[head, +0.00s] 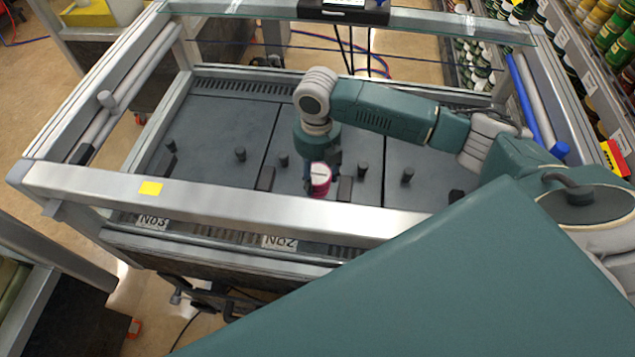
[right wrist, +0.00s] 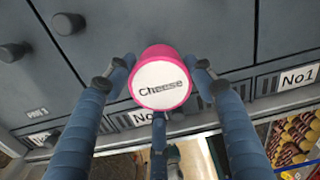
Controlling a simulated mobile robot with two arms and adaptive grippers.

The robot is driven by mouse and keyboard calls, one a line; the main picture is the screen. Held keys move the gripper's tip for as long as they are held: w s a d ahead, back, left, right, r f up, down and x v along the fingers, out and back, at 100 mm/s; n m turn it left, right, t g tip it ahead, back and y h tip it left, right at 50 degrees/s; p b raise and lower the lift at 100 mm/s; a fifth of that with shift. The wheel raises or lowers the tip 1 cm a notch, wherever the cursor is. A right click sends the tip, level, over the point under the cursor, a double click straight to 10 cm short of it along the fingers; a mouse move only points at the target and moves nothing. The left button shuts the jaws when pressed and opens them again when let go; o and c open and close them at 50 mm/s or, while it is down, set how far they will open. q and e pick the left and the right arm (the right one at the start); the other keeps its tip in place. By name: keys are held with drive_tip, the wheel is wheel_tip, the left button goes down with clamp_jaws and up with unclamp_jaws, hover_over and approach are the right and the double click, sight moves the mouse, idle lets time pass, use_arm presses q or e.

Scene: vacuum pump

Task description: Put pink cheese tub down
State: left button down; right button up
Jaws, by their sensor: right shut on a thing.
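The pink cheese tub (head: 320,181) shows in the head view below my right gripper (head: 321,172), over the grey panelled surface of the metal frame. In the right wrist view the tub (right wrist: 160,77) has a white lid marked "Cheese" and a pink rim. The fingers of my right gripper (right wrist: 160,85) are around it, shut on it. I cannot tell whether the tub touches the surface below. My left gripper is not in view.
The grey surface (head: 215,125) has several dark knobs, with one knob (head: 408,175) right of the tub. A metal rail (head: 230,203) runs along the near side, with labels such as NO2 (head: 280,241) below it. Shelves of jars (head: 590,40) stand at the right.

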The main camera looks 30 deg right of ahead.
sight(317, 174)
drive_tip(key=shift+f, duration=2.35)
drive_tip(key=shift+f, duration=0.1)
drive_tip(key=o, duration=1.4)
wheel_tip(317, 174, up, 12)
drive_tip(key=shift+r, duration=0.15)
